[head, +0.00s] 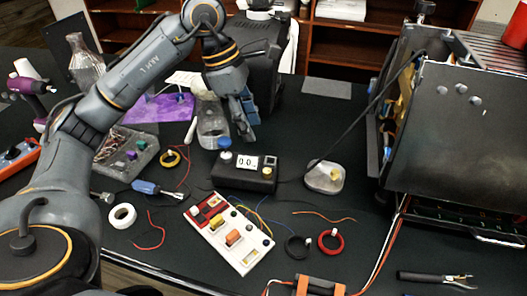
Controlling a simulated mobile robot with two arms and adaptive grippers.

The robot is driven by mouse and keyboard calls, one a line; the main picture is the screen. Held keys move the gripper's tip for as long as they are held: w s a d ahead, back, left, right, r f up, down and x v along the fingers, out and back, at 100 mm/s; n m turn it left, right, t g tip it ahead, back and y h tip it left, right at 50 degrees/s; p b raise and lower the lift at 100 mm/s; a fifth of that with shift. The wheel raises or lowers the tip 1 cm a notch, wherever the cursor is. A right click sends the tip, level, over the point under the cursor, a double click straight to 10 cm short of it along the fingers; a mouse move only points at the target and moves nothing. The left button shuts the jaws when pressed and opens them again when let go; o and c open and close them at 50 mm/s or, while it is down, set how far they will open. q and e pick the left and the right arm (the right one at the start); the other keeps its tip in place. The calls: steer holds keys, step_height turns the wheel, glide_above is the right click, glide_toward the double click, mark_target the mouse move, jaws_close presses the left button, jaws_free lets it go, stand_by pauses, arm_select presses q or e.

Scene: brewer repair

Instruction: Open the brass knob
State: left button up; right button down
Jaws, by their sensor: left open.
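My left gripper (243,121) hangs fingers down behind the meter box, beside a clear bottle (212,128). It is open, and I see nothing held. It is apart from the knob, to its left and farther back. My right gripper is not in view.
The black meter box (243,177) stands between gripper and front table. A white panel with switches (229,234) lies in front. A large dark brewer (455,140) with a raised panel fills the right. Wires and tape rolls lie around. Some table behind the knob is clear.

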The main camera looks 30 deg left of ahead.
arm_select(q)
steer(key=w+r+m+g+p, duration=0.1)
steer(key=w+m+g+p, duration=0.15)
steer(key=m, duration=0.35)
steer(key=m+g+p, duration=0.2)
steer(key=m+p, duration=0.1)
steer(key=m, duration=0.3)
glide_toward(267, 171)
steer(key=p+x, duration=0.2)
steer(key=x, duration=0.5)
steer(key=shift+f, duration=0.15)
steer(key=shift+s+d+f, duration=0.15)
steer(key=shift+d+f, duration=0.05)
steer(key=shift+f, duration=0.35)
